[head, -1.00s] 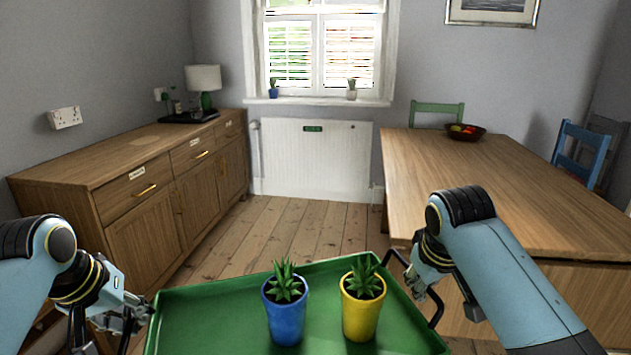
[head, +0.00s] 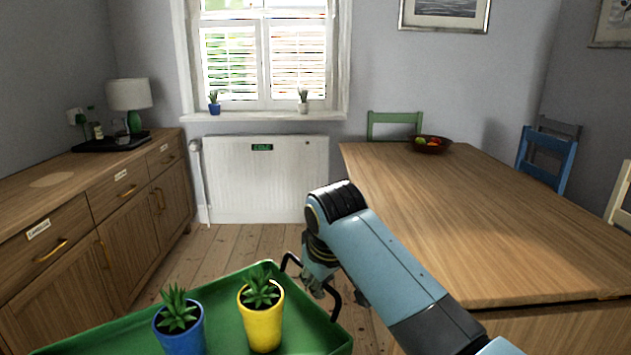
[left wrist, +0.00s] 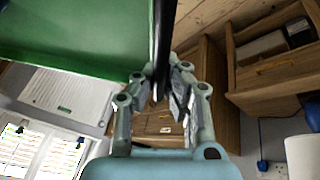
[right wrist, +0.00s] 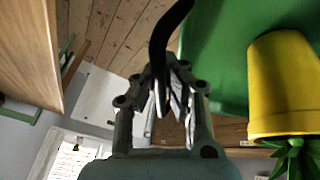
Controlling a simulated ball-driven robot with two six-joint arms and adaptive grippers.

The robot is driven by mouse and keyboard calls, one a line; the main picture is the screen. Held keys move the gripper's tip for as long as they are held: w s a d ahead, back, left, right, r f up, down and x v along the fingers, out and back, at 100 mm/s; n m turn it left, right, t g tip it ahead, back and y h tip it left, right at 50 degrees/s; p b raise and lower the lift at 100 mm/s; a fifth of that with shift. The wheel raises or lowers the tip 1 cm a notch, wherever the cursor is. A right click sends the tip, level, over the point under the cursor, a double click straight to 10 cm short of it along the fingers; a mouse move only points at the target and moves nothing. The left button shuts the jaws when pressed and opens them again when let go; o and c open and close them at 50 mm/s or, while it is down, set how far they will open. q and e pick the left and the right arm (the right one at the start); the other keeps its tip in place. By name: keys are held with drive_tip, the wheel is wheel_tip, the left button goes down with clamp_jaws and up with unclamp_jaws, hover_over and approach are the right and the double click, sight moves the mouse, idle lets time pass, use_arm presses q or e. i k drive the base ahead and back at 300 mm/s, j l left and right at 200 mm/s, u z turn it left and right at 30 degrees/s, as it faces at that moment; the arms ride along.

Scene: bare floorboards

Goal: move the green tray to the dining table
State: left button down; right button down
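The green tray (head: 310,322) is at the bottom of the head view, with a black handle at each end. It carries a blue pot (head: 180,335) and a yellow pot (head: 262,318), each with an upright spiky plant. My right gripper (head: 318,284) is at the tray's right handle; in the right wrist view its fingers (right wrist: 162,92) are closed around that black handle. In the left wrist view my left fingers (left wrist: 165,88) are closed around the other black handle; this gripper is outside the head view. The dining table (head: 470,220) stands ahead on the right.
A fruit bowl (head: 430,144) sits on the table's far end; the table's near part is bare. A green chair (head: 394,124) and a blue chair (head: 540,163) stand around it. A wooden sideboard (head: 120,225) runs along the left. Bare floorboards (head: 235,248) lie between.

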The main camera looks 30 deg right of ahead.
sight(436, 199)
drive_tip(key=i+j, duration=0.15)
drive_tip(key=i, duration=1.2)
drive_tip(key=i+l+z, duration=0.1)
drive_tip(key=i+z, duration=0.35)
drive_tip(key=i, duration=0.15)
drive_tip(key=i+j+z, duration=0.1)
drive_tip(key=i+z, duration=0.65)
drive_tip(key=z, duration=0.15)
drive_tip(key=i+z, duration=0.35)
drive_tip(key=i+j+z, duration=0.1)
drive_tip(key=z, duration=0.3)
drive_tip(key=i+l+z, duration=0.1)
drive_tip(key=i+z, duration=0.15)
drive_tip(key=z, duration=0.2)
drive_tip(key=i+z, duration=0.25)
drive_tip(key=z, duration=0.2)
drive_tip(key=i+j+z, duration=0.1)
drive_tip(key=i+z, duration=0.15)
drive_tip(key=z, duration=0.2)
